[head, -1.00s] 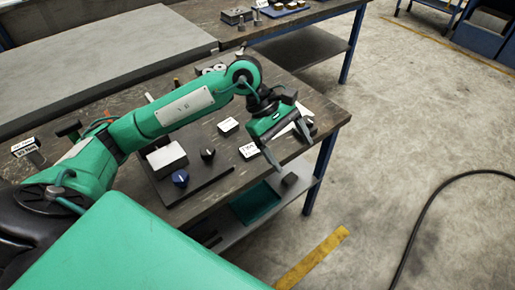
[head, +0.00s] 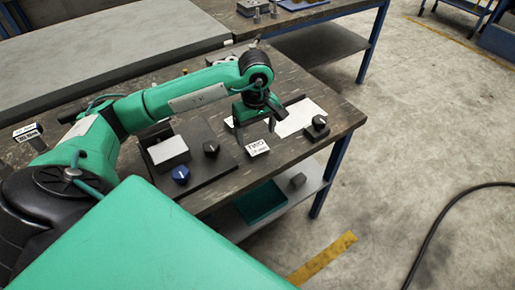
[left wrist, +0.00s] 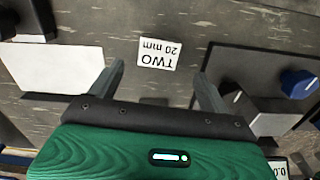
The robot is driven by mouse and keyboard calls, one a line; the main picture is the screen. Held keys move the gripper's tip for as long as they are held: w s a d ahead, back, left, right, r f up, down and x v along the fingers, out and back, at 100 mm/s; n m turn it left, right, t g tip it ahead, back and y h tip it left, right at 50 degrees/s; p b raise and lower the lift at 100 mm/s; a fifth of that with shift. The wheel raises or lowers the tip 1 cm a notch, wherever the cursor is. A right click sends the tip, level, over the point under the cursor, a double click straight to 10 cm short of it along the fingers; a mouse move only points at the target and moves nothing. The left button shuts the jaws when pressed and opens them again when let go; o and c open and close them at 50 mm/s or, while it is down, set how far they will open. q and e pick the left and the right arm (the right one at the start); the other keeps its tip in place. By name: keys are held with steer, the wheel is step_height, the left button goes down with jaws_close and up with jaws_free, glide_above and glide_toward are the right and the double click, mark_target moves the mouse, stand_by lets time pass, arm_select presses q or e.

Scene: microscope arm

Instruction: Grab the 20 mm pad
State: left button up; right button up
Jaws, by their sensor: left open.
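A white card (head: 257,148) marked TWO, 20 mm lies on the workbench top. It also shows in the left wrist view (left wrist: 158,53), with its text upside down. I see no separate pad that I can clearly tell apart from this card. My left gripper (head: 255,136) is open and empty, pointing down above the bench just behind the card. In the left wrist view its fingers (left wrist: 161,76) stand apart, with the card ahead between them. My right gripper is not in view.
Left of the gripper is a black board (head: 207,173) with a pale block (head: 168,152), a black knob (head: 211,147) and a blue knob (head: 181,174). A white sheet (head: 299,117) and another black knob (head: 318,124) are to the right. The bench's front edge is close.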

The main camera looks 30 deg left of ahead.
mark_target(257, 147)
arm_select(q)
steer(key=shift+f, duration=0.5)
steer(key=shift+d+f+p, duration=0.15)
steer(key=shift+f+p, duration=0.35)
steer(key=shift+f, duration=1.85)
steer(key=c, duration=1.3)
steer(key=shift+w, duration=0.1)
steer(key=shift+c, duration=0.3)
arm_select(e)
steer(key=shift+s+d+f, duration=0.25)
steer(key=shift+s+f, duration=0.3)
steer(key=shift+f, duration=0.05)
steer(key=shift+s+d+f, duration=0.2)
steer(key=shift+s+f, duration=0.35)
arm_select(q)
steer(key=shift+r, duration=0.15)
